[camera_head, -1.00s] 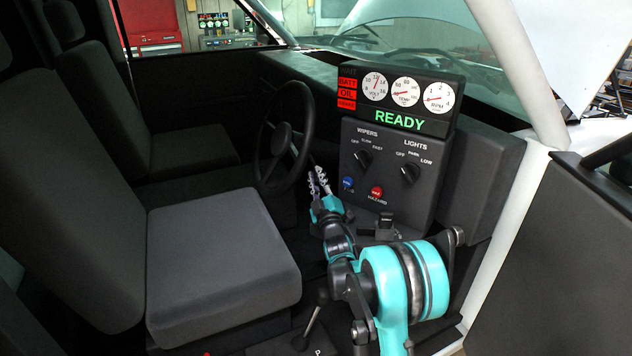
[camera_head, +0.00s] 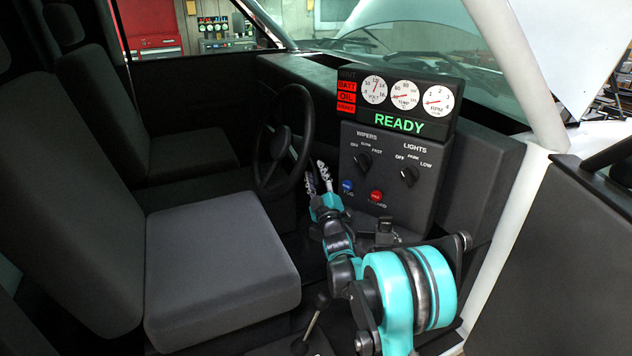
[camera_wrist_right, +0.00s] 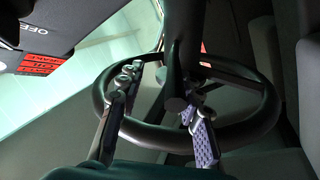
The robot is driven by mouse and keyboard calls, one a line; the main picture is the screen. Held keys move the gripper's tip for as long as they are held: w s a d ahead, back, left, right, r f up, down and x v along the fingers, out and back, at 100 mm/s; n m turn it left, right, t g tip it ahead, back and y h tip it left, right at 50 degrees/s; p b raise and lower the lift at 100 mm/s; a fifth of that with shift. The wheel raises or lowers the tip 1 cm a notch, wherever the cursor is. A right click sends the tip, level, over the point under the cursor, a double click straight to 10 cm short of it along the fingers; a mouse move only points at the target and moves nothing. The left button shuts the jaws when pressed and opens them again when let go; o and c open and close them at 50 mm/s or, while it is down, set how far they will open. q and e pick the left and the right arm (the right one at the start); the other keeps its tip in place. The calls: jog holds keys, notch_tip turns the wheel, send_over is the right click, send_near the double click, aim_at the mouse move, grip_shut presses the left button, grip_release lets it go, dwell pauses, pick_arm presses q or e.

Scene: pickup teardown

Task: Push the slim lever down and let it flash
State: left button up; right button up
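My right gripper (camera_head: 317,177) reaches in from the bottom right, beside the right rim of the steering wheel (camera_head: 284,145). In the right wrist view its two fingers (camera_wrist_right: 160,95) stand apart, one on each side of a dark rod with a rounded end (camera_wrist_right: 177,75), which appears to be the slim lever. The rod hangs in from the top, in front of the steering wheel (camera_wrist_right: 262,118). I cannot tell whether a finger touches it. In the head view the lever cannot be made out clearly near the gripper. My left gripper is in neither view.
The dash panel (camera_head: 436,205) right of the gripper carries knobs, a blue button (camera_head: 347,185) and a red hazard button (camera_head: 376,196). The display above reads READY, with red lamps lit. A grey seat (camera_head: 215,265) lies left of my arm. A floor shifter (camera_head: 314,318) stands below.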

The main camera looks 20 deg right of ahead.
notch_tip(320, 180, up, 8)
jog(key=shift+f, duration=0.15)
jog(key=shift+s, duration=0.1)
